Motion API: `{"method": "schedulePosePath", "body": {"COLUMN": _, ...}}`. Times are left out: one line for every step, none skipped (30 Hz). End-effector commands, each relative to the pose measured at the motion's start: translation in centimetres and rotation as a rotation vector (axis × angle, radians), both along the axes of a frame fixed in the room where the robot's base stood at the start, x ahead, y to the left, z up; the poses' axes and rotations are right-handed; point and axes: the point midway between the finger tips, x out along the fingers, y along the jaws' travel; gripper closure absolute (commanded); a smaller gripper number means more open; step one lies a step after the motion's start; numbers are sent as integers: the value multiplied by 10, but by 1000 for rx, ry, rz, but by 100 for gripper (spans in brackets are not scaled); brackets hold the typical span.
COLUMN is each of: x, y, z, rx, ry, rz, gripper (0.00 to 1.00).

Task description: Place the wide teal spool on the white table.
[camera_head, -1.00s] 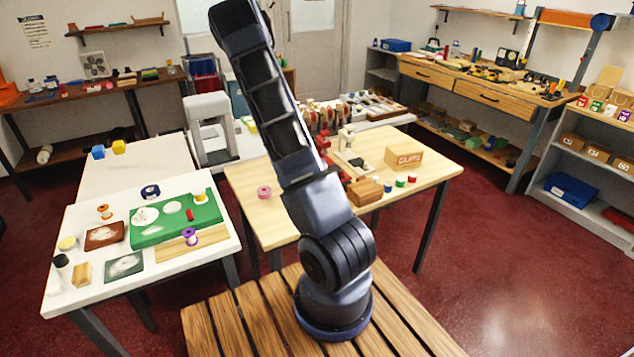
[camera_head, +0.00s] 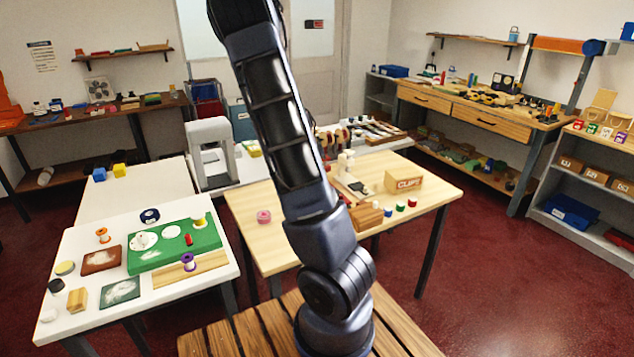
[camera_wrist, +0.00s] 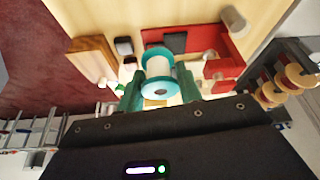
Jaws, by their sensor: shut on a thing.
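The wide teal spool (camera_wrist: 158,72), with teal flanges and a pale middle, is held between the teal fingers of my gripper (camera_wrist: 159,92) in the wrist view. The gripper is shut on it, one finger on each side, with a light wooden tabletop behind. In the head view my arm shows, but the gripper and the teal spool do not. The white table (camera_head: 165,292) stands at the front left in the head view. Its top carries a green board (camera_head: 172,253), an orange spool (camera_head: 102,235) and a purple spool (camera_head: 188,261) on a wooden strip.
The light wooden table (camera_head: 252,238) stands at the middle, with a pink ring (camera_head: 263,216), a clips box (camera_head: 404,181) and a wooden block (camera_head: 366,217). A red tray (camera_wrist: 222,68) shows in the wrist view.

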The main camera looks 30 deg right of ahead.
Motion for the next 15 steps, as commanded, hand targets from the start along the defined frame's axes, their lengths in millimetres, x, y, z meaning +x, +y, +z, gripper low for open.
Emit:
{"method": "schedulePosePath", "body": {"x": 1, "y": 1, "z": 8, "rx": 1, "ry": -4, "rz": 3, "gripper": 90}}
{"method": "schedulePosePath", "body": {"x": 1, "y": 1, "z": 12, "rx": 1, "ry": -3, "rz": 2, "gripper": 90}}
{"method": "schedulePosePath", "body": {"x": 1, "y": 1, "z": 16, "rx": 0, "ry": -2, "rz": 2, "gripper": 90}}
{"method": "schedulePosePath", "body": {"x": 1, "y": 0, "z": 19, "rx": -1, "ry": -3, "rz": 2, "gripper": 90}}
{"method": "schedulePosePath", "body": {"x": 1, "y": 0, "z": 21, "rx": -1, "ry": -3, "rz": 2, "gripper": 90}}
{"method": "schedulePosePath", "body": {"x": 1, "y": 0, "z": 24, "rx": -1, "ry": -3, "rz": 2, "gripper": 90}}
{"method": "schedulePosePath", "body": {"x": 1, "y": 0, "z": 25, "rx": -1, "ry": -2, "rz": 2, "gripper": 90}}
{"method": "schedulePosePath", "body": {"x": 1, "y": 0, "z": 26, "rx": 0, "ry": -1, "rz": 2, "gripper": 90}}
{"method": "schedulePosePath", "body": {"x": 1, "y": 1, "z": 28, "rx": 0, "ry": -1, "rz": 2, "gripper": 90}}
{"method": "schedulePosePath", "body": {"x": 1, "y": 1, "z": 28, "rx": 0, "ry": -1, "rz": 1, "gripper": 90}}
{"method": "schedulePosePath", "body": {"x": 1, "y": 1, "z": 28, "rx": 0, "ry": -1, "rz": 1, "gripper": 90}}
{"method": "schedulePosePath", "body": {"x": 1, "y": 1, "z": 28, "rx": 0, "ry": 0, "rz": 4, "gripper": 90}}
{"method": "schedulePosePath", "body": {"x": 2, "y": 1, "z": 28, "rx": 0, "ry": -1, "rz": 9, "gripper": 90}}
{"method": "schedulePosePath", "body": {"x": 3, "y": 2, "z": 27, "rx": 0, "ry": -1, "rz": 17, "gripper": 90}}
{"method": "schedulePosePath", "body": {"x": 5, "y": 3, "z": 24, "rx": 0, "ry": -1, "rz": 32, "gripper": 90}}
